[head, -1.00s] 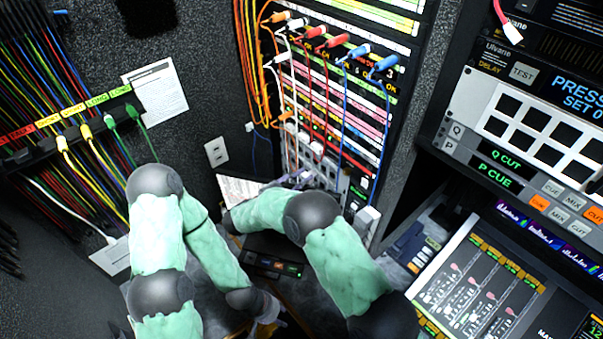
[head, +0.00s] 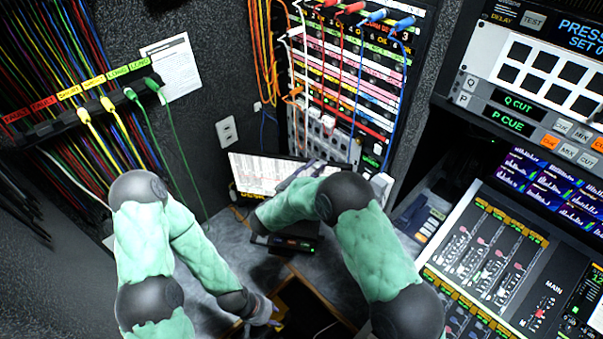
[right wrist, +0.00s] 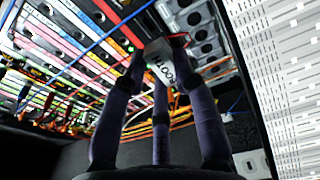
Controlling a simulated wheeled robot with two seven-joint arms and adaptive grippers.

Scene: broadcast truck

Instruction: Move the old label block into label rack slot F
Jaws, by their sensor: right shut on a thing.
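In the right wrist view my right gripper (right wrist: 158,50) is shut on a pale label block (right wrist: 160,74) with dark lettering, partly covered by the fingers. The lettering is too unclear to read fully. Dark slots (right wrist: 200,36) of a panel show just beyond and to the right of the block. In the head view my right gripper (head: 312,170) is small and mostly hidden by its own arm, just below the grey slotted panel (head: 338,138) at the rack's foot. I cannot make out slot F. My left gripper (head: 268,312) is low in the head view; its finger state is unclear.
A patch bay (head: 355,75) with plugged orange, white, red and blue cables rises above the panel. A lit screen (head: 262,172) stands left of the right gripper. A labelled cable strip (head: 85,108) is at left; a mixing console (head: 490,250) is at right.

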